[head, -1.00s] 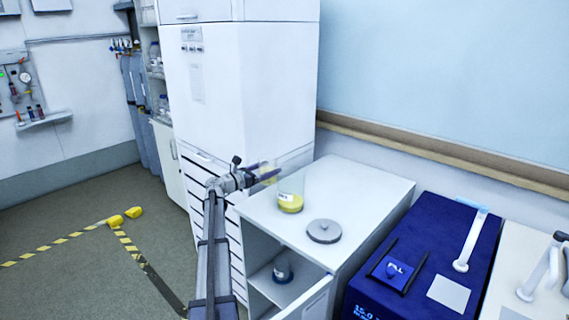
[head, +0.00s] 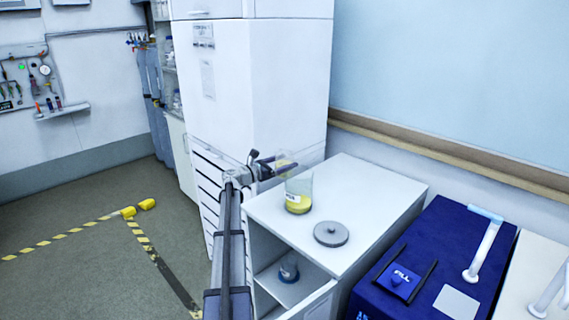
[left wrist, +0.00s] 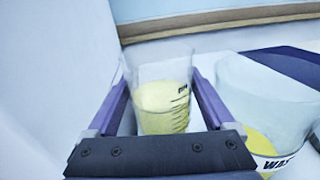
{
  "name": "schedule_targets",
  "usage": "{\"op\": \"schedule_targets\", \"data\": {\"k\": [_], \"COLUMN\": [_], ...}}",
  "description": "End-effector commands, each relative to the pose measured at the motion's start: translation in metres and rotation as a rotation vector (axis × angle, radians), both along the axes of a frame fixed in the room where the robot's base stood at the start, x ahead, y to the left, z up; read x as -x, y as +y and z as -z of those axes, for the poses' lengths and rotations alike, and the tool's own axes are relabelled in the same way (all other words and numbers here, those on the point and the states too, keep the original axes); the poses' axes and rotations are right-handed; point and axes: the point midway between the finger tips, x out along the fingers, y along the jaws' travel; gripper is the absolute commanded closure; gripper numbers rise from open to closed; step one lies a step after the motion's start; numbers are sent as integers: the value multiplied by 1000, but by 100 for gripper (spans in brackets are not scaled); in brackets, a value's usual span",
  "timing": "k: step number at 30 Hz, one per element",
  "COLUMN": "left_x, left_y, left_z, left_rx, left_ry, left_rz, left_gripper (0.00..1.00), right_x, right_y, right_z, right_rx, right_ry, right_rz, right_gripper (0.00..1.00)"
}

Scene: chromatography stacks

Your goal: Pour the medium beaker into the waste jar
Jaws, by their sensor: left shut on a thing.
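My left gripper (head: 270,164) is shut on the medium beaker, a clear beaker with yellow liquid, which shows between the fingers in the left wrist view (left wrist: 162,98). In the head view the beaker (head: 286,160) is held raised, just behind and above the waste jar. The waste jar (head: 299,196) is a clear, open, wider vessel with a white label and yellow liquid at the bottom, standing on the white cabinet top. In the left wrist view the jar (left wrist: 262,92) is to the right of the beaker, partly cut off. The beaker looks about upright. My right gripper is not in view.
A grey round lid (head: 331,234) lies on the white cabinet top (head: 375,200) in front of the jar. A small vessel (head: 289,270) stands inside the open cabinet below. A blue box (head: 440,250) is at the right. A tall white cabinet (head: 265,85) stands close behind the beaker.

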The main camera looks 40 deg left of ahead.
Motion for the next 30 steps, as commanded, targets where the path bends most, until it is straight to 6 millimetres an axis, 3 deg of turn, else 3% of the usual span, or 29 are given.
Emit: {"op": "schedule_targets", "data": {"k": [27, 30], "left_x": [2, 4], "left_y": [-5, -10], "left_z": [-53, -53], "left_rx": [-147, -207], "left_ry": [-54, -76], "left_rz": [0, 0], "left_gripper": [87, 87], "right_x": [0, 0], "right_y": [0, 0], "right_z": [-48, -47], "right_rx": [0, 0], "right_ry": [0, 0], "right_rz": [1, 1], "right_gripper": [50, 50]}}
